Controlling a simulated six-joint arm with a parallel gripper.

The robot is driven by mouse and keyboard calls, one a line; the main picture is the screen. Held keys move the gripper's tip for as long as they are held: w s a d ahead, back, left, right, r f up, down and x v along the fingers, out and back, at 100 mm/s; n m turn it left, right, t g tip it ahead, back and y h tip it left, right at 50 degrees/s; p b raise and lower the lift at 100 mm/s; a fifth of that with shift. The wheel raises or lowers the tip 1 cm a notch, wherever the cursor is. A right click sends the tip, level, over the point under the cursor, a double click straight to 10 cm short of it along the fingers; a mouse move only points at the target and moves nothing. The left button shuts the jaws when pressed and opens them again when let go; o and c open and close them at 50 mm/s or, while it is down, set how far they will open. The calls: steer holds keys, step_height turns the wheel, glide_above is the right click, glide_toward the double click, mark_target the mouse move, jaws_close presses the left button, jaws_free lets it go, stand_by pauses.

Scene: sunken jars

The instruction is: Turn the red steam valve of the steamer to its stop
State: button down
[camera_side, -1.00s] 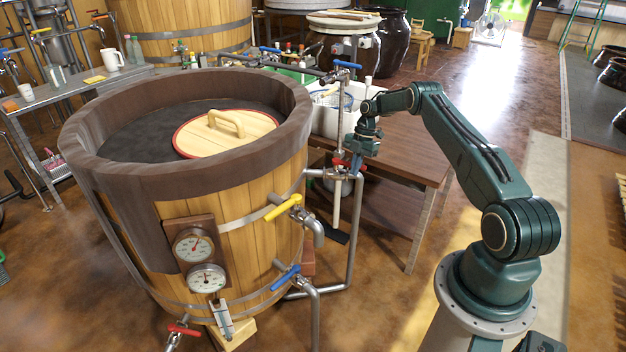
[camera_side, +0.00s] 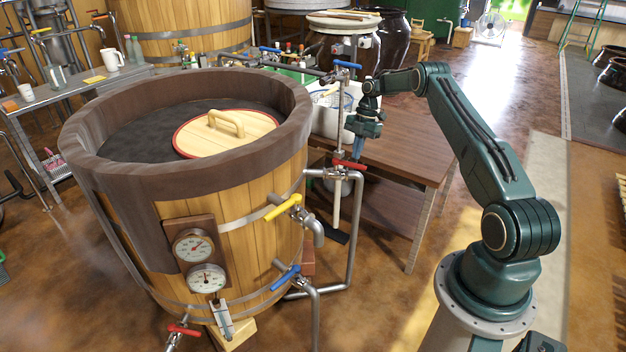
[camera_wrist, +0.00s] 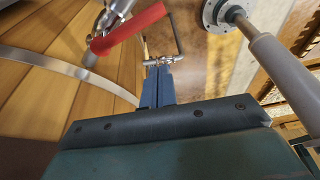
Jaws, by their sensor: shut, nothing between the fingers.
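The red steam valve handle (camera_side: 348,165) sits on the steel pipework right of the wooden steamer (camera_side: 262,185). It points to the right in the side view. In the wrist view, the red handle (camera_wrist: 128,27) is at the upper left, left of my fingers. My gripper (camera_side: 357,157) is just above the handle's right part in the side view. In the wrist view my gripper (camera_wrist: 158,72) has its blue fingers together with nothing between them. It appears apart from the handle. The handle's pivot is only partly visible in the wrist view.
A yellow-handled tap (camera_side: 283,207) and a blue-handled tap (camera_side: 285,278) stick out from the steamer below. Another blue handle (camera_side: 347,64) tops the vertical pipe. A brown table (camera_side: 410,150) stands behind my gripper. Steel pipes run close beside the fingers.

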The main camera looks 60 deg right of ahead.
steer(key=shift+v, duration=1.1)
steer(key=shift+w+a, duration=0.1)
steer(key=shift+w, duration=0.05)
steer(key=w+a+n+t+h, duration=0.1)
steer(key=w+a+h, duration=0.25)
steer(key=a, duration=0.35)
steer(key=s+r+h, duration=0.1)
steer(key=s+r+n+h, duration=0.1)
steer(key=s, duration=0.1)
steer(key=s+n+h, duration=0.1)
steer(key=shift+s+a+r+g+h, duration=0.1)
steer(key=shift+s+r+g+h, duration=0.1)
steer(key=shift+r+g+h, duration=0.15)
steer(key=shift+f, duration=0.1)
